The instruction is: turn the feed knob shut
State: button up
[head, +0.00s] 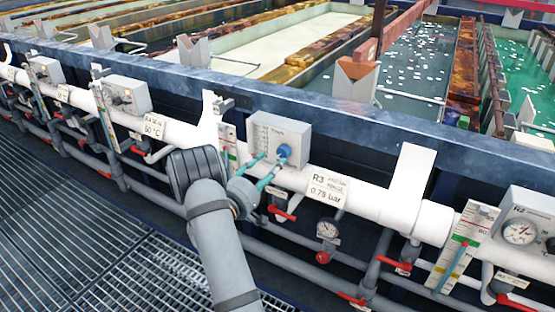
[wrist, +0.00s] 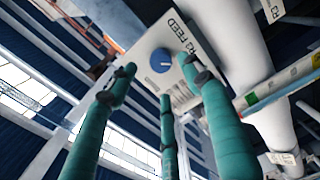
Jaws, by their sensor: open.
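The blue feed knob (head: 284,151) sits on the front of a light grey box (head: 262,128) on the pipe rail. In the wrist view the knob (wrist: 161,60) is round with a pale mark, on a panel (wrist: 185,88) lettered FEED. My gripper (head: 268,167) has teal fingers pointing at the box from the front left. In the wrist view my gripper (wrist: 159,77) is open, its fingers spread around the knob's outline with nothing between them. The fingers look apart from the knob, though the exact gap is hard to judge.
A white pipe (head: 375,197) runs along the rail, with an R3 sign (head: 327,189) right of the box. A gauge (head: 327,229) and red-handled valves (head: 394,264) hang below. Another gauge box (head: 523,228) stands at the right. Tanks (head: 425,75) lie behind; grating (head: 165,275) lies in front.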

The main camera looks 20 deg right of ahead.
aim_at(282, 154)
jog(key=v, duration=0.5)
jog(key=shift+s+a, duration=0.1)
jog(key=shift+s, duration=0.05)
jog(key=x, duration=1.2)
jog(key=shift+a, duration=0.1)
